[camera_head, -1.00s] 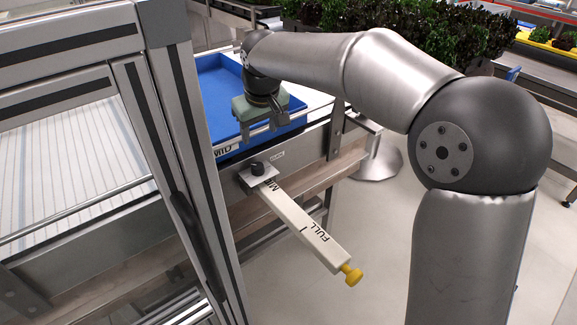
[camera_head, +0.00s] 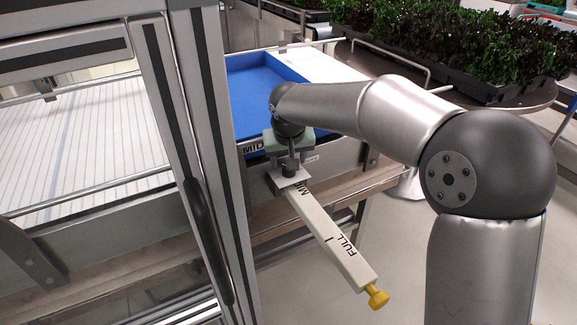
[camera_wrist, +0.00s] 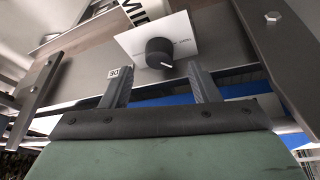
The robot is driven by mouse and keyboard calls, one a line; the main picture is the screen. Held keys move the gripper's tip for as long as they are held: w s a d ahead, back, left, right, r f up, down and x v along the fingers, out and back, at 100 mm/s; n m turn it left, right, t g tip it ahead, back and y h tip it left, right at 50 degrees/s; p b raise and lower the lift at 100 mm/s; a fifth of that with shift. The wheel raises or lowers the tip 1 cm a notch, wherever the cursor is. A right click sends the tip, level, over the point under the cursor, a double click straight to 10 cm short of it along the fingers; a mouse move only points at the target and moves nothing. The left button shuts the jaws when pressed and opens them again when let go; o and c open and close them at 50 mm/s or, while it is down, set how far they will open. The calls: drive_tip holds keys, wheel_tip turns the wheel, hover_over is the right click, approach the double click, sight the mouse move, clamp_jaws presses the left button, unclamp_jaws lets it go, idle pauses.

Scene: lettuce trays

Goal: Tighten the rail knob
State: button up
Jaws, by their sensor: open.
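The rail knob (camera_wrist: 159,52) is a black round knob with a white mark, on a white plate (camera_wrist: 182,40) in the wrist view. In the head view the knob (camera_head: 288,170) shows just below my gripper, at the upper end of the cream rail (camera_head: 330,235) marked MID and FULL. My gripper (camera_wrist: 160,80) is open, its two fingers on either side of and short of the knob, with nothing between them. In the head view my gripper (camera_head: 289,152) partly hides the area around the knob.
A blue tray (camera_head: 240,95) lies behind my gripper. A metal frame post (camera_head: 205,150) with a black handle stands close at left. Lettuce trays (camera_head: 430,65) stand at the back right.

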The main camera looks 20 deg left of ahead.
drive_tip(key=shift+x, duration=2.15)
drive_tip(key=c, duration=1)
drive_tip(key=shift+o, duration=0.2)
drive_tip(key=n+y+p, duration=0.1)
drive_tip(key=n+p, duration=0.1)
drive_tip(key=n+g+y+p, duration=0.1)
drive_tip(key=n+p, duration=0.1)
drive_tip(key=n, duration=0.1)
drive_tip(key=shift+w+d+r, duration=0.1)
drive_tip(key=shift+d+r, duration=0.1)
drive_tip(key=shift+f+n+g+y+p, duration=0.15)
drive_tip(key=shift+n+g+p, duration=0.2)
drive_tip(key=shift+n+p, duration=0.5)
drive_tip(key=shift+n+g+y+p, duration=0.15)
drive_tip(key=shift+n+g+p, duration=0.35)
drive_tip(key=shift+n, duration=0.55)
